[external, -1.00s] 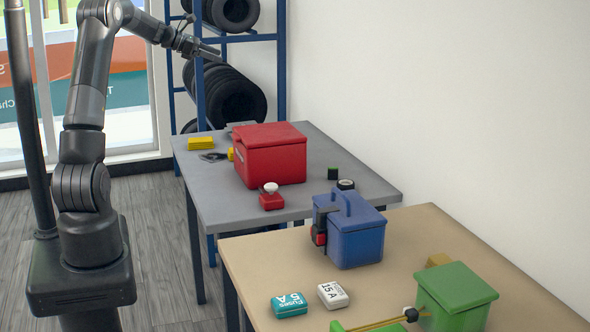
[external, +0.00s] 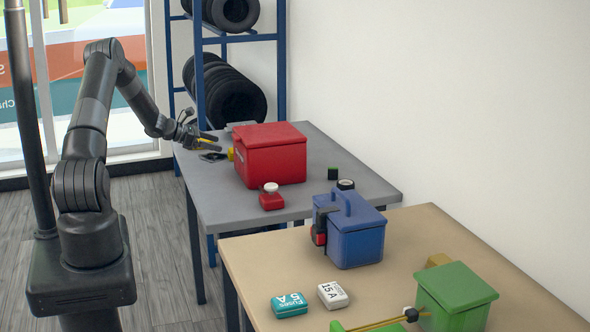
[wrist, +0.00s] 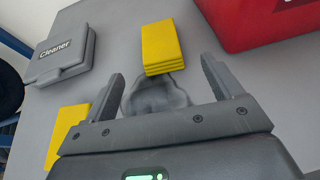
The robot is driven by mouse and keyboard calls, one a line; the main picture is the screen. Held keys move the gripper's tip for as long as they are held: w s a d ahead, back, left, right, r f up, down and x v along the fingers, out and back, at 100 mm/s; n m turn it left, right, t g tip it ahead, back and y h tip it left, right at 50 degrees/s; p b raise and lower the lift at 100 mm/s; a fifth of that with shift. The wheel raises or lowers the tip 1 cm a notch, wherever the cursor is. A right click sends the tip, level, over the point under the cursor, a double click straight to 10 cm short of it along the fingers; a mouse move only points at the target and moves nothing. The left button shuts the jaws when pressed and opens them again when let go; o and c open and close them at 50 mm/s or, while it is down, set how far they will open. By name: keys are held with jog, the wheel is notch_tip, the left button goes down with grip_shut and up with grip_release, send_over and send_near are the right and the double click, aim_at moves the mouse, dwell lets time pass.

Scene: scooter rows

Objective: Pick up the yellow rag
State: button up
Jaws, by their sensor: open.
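A folded yellow rag (wrist: 162,47) with layered edges lies on the grey table ahead of my gripper (wrist: 163,73) in the wrist view. Its near end is around the line between the fingertips. In the external view this yellow rag (external: 230,154) shows only partly, beside the red box. A second yellow piece (wrist: 63,132) lies at the left in the wrist view, partly covered by my gripper; I cannot tell if it is also a rag. My gripper (external: 214,143) is open and empty, low over the table's far left part. A grey crumpled item (wrist: 157,93) lies between the fingers.
A red box (external: 272,155) stands right of the rag on the grey table (external: 310,205). A grey "Cleaner" case (wrist: 63,50) lies at the upper left in the wrist view. A blue box (external: 355,238) and a green box (external: 455,290) stand on the nearer tan table.

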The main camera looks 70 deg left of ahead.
jog(key=x, duration=1)
jog(key=shift+w, duration=0.3)
jog(key=shift+c, duration=0.5)
jog(key=c, duration=1)
jog(key=shift+o, duration=0.2)
